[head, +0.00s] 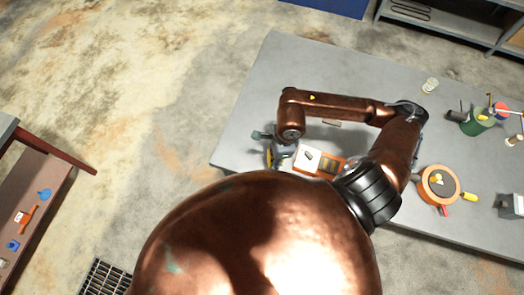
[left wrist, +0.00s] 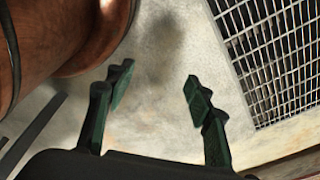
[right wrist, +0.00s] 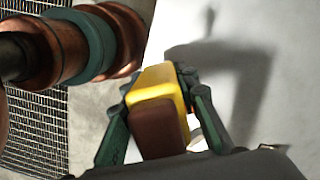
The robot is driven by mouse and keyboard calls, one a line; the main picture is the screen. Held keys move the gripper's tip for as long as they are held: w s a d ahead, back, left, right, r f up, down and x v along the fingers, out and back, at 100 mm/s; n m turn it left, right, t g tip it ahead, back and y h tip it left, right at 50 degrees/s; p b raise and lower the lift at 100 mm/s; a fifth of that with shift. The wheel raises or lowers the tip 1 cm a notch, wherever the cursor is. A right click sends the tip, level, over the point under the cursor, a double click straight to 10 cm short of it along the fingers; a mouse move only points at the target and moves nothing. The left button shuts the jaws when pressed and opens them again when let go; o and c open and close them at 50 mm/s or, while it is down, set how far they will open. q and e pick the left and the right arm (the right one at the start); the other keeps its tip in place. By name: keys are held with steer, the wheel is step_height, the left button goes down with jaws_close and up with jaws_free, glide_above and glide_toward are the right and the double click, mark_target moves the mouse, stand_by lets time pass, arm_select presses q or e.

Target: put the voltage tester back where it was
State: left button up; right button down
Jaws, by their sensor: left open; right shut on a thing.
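The voltage tester appears to be the yellow and brown block-shaped thing (right wrist: 157,103) in my right gripper (right wrist: 157,80). That gripper is shut on its sides, with green fingers on either side. In the head view my right gripper (head: 264,136) is at the near left edge of the grey table (head: 262,85), and a bit of yellow (head: 269,157) shows beside it. I cannot tell whether the tester touches the table. My left gripper (left wrist: 157,90) is open and empty above the floor near a metal grate. My own body hides it in the head view.
An orange and white item (head: 309,160) lies right of my right gripper. An orange round container (head: 438,184), a green can (head: 476,122) and a glass jar (head: 430,85) stand farther right. The table's far left part is clear. A shelf with tools (head: 45,180) stands far left.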

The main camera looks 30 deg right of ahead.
steer(key=m+b, duration=0.2)
steer(key=b, duration=0.1)
steer(key=f+m+b, duration=0.1)
steer(key=m+b, duration=0.1)
steer(key=b, duration=0.1)
steer(key=m+b, duration=0.1)
steer(key=b, duration=0.2)
steer(key=shift+w+f+m+t+b, duration=0.15)
steer(key=shift+w+m+t+b, duration=0.15)
steer(key=shift+w+m+t, duration=0.1)
steer(key=w+f, duration=0.3)
steer(key=w, duration=0.2)
steer(key=w+f, duration=0.2)
steer(key=w, duration=0.1)
steer(key=shift+d+f+p, duration=0.3)
steer(key=shift+p, duration=0.05)
steer(key=shift+w+f, duration=0.6)
steer(key=shift+f, duration=0.05)
steer(key=f, duration=0.3)
steer(key=shift+w+f+p, duration=0.1)
steer(key=shift+w+p, duration=0.1)
steer(key=shift+p, duration=0.1)
arm_select(q)
step_height(320, 180, down, 8)
steer(key=s, duration=0.2)
steer(key=shift+s, duration=0.25)
arm_select(e)
steer(key=shift+f, duration=0.15)
